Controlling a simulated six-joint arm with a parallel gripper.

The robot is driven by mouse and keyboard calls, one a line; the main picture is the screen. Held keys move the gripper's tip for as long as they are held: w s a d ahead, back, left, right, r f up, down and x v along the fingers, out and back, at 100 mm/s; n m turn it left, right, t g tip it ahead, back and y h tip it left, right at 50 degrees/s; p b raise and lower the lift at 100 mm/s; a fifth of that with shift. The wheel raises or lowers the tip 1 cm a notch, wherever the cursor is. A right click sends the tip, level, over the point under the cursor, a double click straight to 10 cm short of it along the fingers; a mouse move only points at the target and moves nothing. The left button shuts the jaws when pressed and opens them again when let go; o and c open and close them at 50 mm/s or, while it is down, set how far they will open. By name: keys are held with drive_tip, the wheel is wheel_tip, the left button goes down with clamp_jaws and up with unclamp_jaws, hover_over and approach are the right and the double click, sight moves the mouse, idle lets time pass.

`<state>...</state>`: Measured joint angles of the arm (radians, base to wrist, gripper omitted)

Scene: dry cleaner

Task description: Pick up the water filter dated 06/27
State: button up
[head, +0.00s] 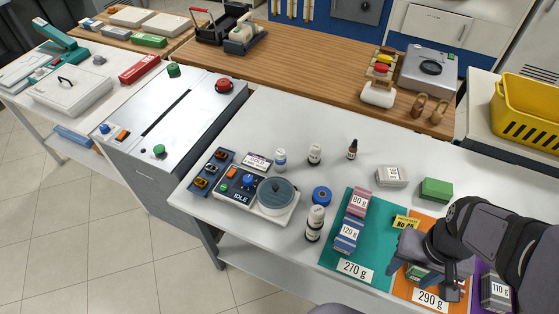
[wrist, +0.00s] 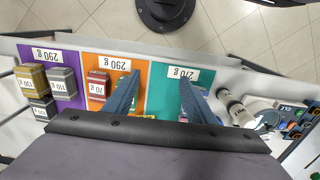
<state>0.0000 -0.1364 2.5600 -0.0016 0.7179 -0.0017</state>
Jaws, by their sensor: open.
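I cannot make out a water filter, and no date 06/27 is legible in either view. My gripper (head: 428,276) is open, low over the orange mat (head: 403,287) at the right of the white table. In the wrist view my gripper (wrist: 160,76) shows two blue fingers apart, one over the orange mat and one over the teal mat. A green box is partly hidden beside the left finger. A red box (wrist: 98,85) marked 70 g stands on the orange mat. Nothing is visibly held.
Pink (head: 358,202) and blue (head: 347,235) boxes stand on the teal mat (head: 377,230). A grey box (head: 495,293) stands on the purple mat. A grey box (head: 391,176) and green box (head: 436,189) lie behind. Several small bottles and a dial device (head: 277,196) stand left.

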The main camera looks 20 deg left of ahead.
drive_tip(key=shift+o, duration=0.4)
drive_tip(key=w+a+f+n+t+b, duration=0.15)
drive_tip(key=w+n+b, duration=0.25)
drive_tip(key=w, duration=0.4)
drive_tip(key=w+a+f+n+t+b, duration=0.1)
drive_tip(key=w+f+n+t+b, duration=0.15)
drive_tip(key=w+n+b, duration=0.4)
drive_tip(key=w+a+f+n+t+b, duration=0.1)
drive_tip(key=w+a+f+n+t, duration=0.15)
drive_tip(key=w, duration=0.75)
drive_tip(key=w+a+r+n+t+y+b, duration=0.1)
drive_tip(key=w+a+n+t+y+b, duration=0.3)
drive_tip(key=w+a+n, duration=0.4)
drive_tip(key=w+a+n+t+y+b, duration=0.1)
drive_tip(key=w+a+n+y+b, duration=0.25)
drive_tip(key=a+n, duration=0.3)
drive_tip(key=w+a+n+y+b, duration=0.2)
drive_tip(key=a+n+b, duration=0.25)
drive_tip(key=a, duration=0.25)
drive_tip(key=n+g+y+b, duration=0.7)
drive_tip(key=n+y+b, duration=0.1)
drive_tip(key=n, duration=1.1)
hover_over(284, 157)
drive_tip(key=f, duration=0.2)
drive_tip(key=w+f, duration=0.1)
drive_tip(key=f, duration=0.1)
drive_tip(key=shift+s+a+n+g, duration=0.3)
drive_tip(key=shift+s+g, duration=0.05)
drive_tip(key=shift+f+p, duration=0.4)
drive_tip(key=shift+f, duration=2.55)
